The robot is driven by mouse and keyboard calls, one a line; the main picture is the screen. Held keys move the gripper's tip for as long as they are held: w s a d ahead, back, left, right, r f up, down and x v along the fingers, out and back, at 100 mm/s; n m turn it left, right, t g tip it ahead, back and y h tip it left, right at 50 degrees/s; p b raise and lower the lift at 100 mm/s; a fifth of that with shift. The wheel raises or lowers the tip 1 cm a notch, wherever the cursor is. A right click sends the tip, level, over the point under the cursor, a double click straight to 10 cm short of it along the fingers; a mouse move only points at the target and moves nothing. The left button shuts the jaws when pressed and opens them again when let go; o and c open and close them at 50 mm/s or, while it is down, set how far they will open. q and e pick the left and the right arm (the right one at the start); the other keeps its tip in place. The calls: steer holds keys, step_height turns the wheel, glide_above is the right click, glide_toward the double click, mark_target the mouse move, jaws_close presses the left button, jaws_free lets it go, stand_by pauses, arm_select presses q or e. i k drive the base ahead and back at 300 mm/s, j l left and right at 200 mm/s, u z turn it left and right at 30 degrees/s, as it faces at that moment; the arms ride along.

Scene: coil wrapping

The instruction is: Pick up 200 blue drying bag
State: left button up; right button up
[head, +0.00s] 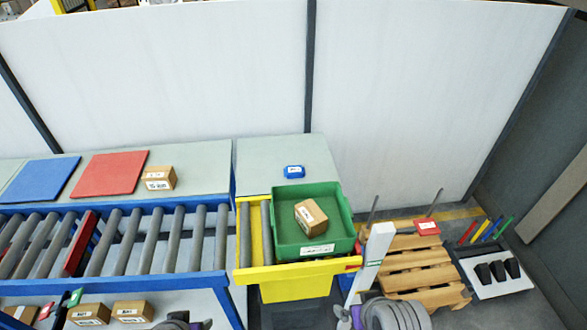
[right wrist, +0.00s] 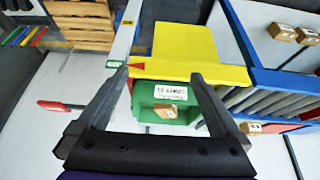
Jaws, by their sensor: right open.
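A small blue bag with a white label (head: 294,171) lies on the grey-green table top, just behind the green bin (head: 343,218). The label is too small to read. I cannot make out the bag in the right wrist view. My right gripper (right wrist: 160,75) is open and nothing shows between its fingers; beyond them are the yellow stand and green bin. In the head view only parts of my right arm show at the bottom, well in front of the bag. A dark part of my left arm shows at the bottom edge; its fingers are not visible.
The green bin holds a carton (head: 310,216) and sits on a yellow roller stand (head: 244,240). A blue-framed roller conveyor (head: 150,240) runs left. A carton (head: 159,178) and red mat (head: 108,172) lie behind it. A white post (head: 371,262) and pallet (head: 418,268) stand right.

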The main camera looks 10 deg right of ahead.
mark_target(291, 171)
steer(key=l+u, duration=0.1)
steer(key=u, duration=1.45)
steer(key=k+l+u, duration=0.1)
steer(key=k+l, duration=0.15)
steer(key=l, duration=0.15)
steer(key=k+l+u, duration=0.1)
steer(key=k+l, duration=0.2)
steer(key=i+l, duration=0.1)
steer(key=l, duration=0.2)
steer(key=i+l, duration=0.1)
steer(key=l, duration=0.2)
